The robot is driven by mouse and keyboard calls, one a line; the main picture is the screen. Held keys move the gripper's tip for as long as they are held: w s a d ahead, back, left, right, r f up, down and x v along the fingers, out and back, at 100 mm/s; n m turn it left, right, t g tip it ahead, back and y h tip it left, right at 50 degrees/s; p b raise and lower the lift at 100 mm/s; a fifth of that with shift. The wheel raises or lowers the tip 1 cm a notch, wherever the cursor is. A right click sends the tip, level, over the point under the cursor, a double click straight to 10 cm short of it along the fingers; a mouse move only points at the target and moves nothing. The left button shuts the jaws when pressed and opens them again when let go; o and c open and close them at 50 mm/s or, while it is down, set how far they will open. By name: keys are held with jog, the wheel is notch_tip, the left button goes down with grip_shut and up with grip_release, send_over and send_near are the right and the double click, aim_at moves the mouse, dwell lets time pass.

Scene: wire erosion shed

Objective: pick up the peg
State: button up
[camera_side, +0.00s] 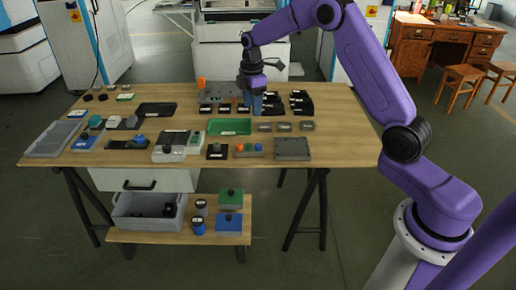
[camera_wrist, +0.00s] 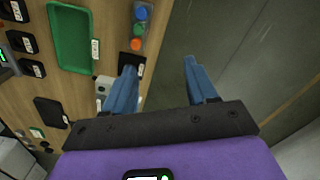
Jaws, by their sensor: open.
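I cannot tell for sure which thing is the peg. A grey block with several coloured round tops (camera_side: 248,150) stands near the table's front edge; in the wrist view the same kind of block (camera_wrist: 139,28) shows blue, green and orange tops. My gripper (camera_side: 256,110) has blue fingers and points down over the back middle of the table, close to dark blocks there. In the wrist view my gripper (camera_wrist: 160,76) has its fingers wide apart with nothing between them. The coloured tops lie beyond the fingertips, apart from them.
A green tray (camera_side: 229,127) lies mid-table. Black blocks (camera_side: 301,102) stand right of my gripper and a grey fixture (camera_side: 218,93) to its left. A grey plate (camera_side: 292,149) lies at the front right. The table's right end is clear. A lower shelf (camera_side: 180,237) holds a grey bin.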

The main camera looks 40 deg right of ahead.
send_over(258, 145)
notch_tip(258, 145, down, 2)
jog(key=f, duration=1.2)
jog(key=shift+s, duration=0.2)
jog(key=shift+w+f, duration=0.15)
jog(key=shift+f, duration=1.2)
jog(key=shift+w+f, duration=0.1)
jog(key=shift+f, duration=1.2)
grip_shut()
